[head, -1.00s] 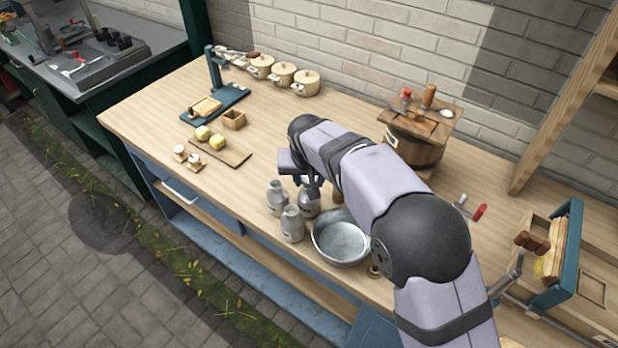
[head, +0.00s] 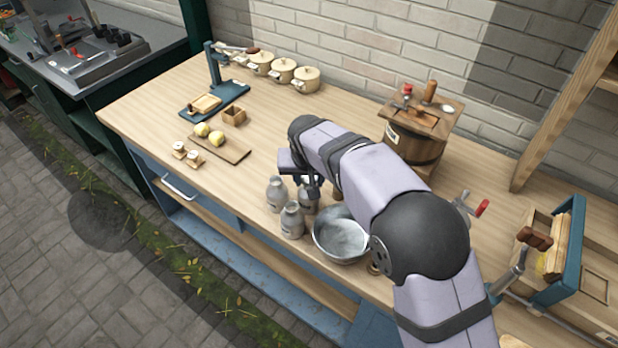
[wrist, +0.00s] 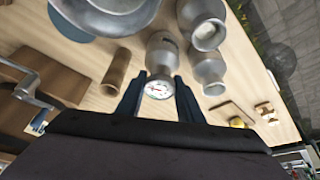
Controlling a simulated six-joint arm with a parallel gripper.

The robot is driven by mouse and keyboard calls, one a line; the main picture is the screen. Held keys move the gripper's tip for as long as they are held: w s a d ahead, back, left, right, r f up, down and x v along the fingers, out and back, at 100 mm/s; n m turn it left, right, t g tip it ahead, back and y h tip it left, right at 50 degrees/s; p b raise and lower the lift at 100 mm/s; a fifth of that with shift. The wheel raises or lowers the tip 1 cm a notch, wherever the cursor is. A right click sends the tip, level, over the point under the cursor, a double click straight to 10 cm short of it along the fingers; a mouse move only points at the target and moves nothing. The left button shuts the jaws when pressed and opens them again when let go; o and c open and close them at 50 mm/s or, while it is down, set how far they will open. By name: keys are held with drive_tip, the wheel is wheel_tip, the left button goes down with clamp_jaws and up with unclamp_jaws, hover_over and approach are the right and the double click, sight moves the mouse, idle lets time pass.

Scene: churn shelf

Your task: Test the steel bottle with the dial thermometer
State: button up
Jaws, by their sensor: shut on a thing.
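Three grey steel bottles stand near the front edge of the bench: a left one (head: 276,194), a front one (head: 292,221) and one under my gripper (head: 308,198). In the wrist view, my gripper (wrist: 158,92) is shut on the dial thermometer (wrist: 158,89), whose white round face shows between the fingers. The bottle (wrist: 162,52) shows just beyond the dial. The thermometer's stem is hidden, so I cannot tell whether it is inside that bottle. My arm partly covers this spot in the head view.
A metal bowl (head: 340,246) stands right of the bottles, close to my arm. A wooden churn (head: 414,145) is behind. A cutting board (head: 222,149) with yellow lumps lies to the left. Lidded pots (head: 283,70) line the wall. The bench's middle left is clear.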

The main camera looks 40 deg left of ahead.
idle(0.3)
drive_tip(key=o, duration=0.9)
drive_tip(key=shift+c, duration=0.2)
drive_tip(key=c, duration=0.4)
drive_tip(key=shift+o, duration=0.2)
drive_tip(key=shift+r, duration=0.15)
drive_tip(key=shift+p+v, duration=1.05)
drive_tip(key=shift+v, duration=1.4)
drive_tip(key=o, duration=1)
drive_tip(key=shift+c, duration=0.2)
